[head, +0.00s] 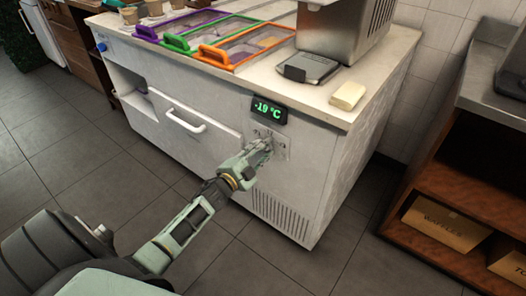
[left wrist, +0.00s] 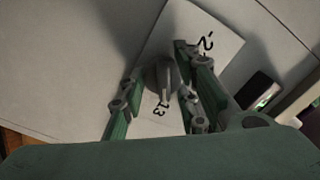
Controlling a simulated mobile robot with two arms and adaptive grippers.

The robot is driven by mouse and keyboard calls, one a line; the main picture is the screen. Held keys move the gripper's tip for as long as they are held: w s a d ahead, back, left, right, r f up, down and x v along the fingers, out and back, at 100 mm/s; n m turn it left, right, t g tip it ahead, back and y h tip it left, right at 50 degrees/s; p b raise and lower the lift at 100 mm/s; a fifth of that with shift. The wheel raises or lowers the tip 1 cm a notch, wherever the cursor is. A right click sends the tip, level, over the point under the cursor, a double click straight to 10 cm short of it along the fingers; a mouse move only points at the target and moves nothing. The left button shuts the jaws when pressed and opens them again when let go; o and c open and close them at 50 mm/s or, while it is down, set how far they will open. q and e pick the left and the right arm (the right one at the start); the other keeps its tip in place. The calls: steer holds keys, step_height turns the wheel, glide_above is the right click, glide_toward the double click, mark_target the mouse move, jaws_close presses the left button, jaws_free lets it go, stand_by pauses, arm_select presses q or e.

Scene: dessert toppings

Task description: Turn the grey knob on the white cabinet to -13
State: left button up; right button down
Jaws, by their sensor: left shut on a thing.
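The white cabinet (head: 225,150) stands in the middle of the head view. Its green-lit display (head: 269,108) reads -19 °C. Below the display is a pale dial plate (head: 282,145), partly covered by my gripper. My left gripper (head: 264,148) is at the plate in the head view, where the knob itself is hidden. In the left wrist view the grey knob (left wrist: 159,77) sits between my left gripper's fingers (left wrist: 157,88), which are shut on it. The plate (left wrist: 219,38) there shows a "13" below the knob and a partly hidden "-2" mark at upper right. My right gripper is not in view.
Purple, green and orange framed topping trays (head: 240,45) and a grey scale (head: 308,67) are on the cabinet's counter. A pale block (head: 348,95) lies near its front edge. A wooden shelf (head: 420,215) with boxes stands at right. The tiled floor in front is clear.

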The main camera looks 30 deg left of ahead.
arm_select(q)
steer(key=shift+s+d+f+m, duration=0.1)
steer(key=shift+d+f+m, duration=0.05)
steer(key=shift+f+m, duration=0.25)
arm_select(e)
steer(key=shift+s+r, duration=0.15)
arm_select(q)
steer(key=shift+m, duration=0.3)
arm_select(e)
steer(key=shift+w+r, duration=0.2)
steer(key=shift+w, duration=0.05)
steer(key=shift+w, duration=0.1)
arm_select(q)
steer(key=o, duration=0.9)
steer(key=shift+o, duration=0.7)
steer(key=shift+r, duration=0.1)
steer(key=s+a, duration=0.1)
steer(key=s, duration=1.1)
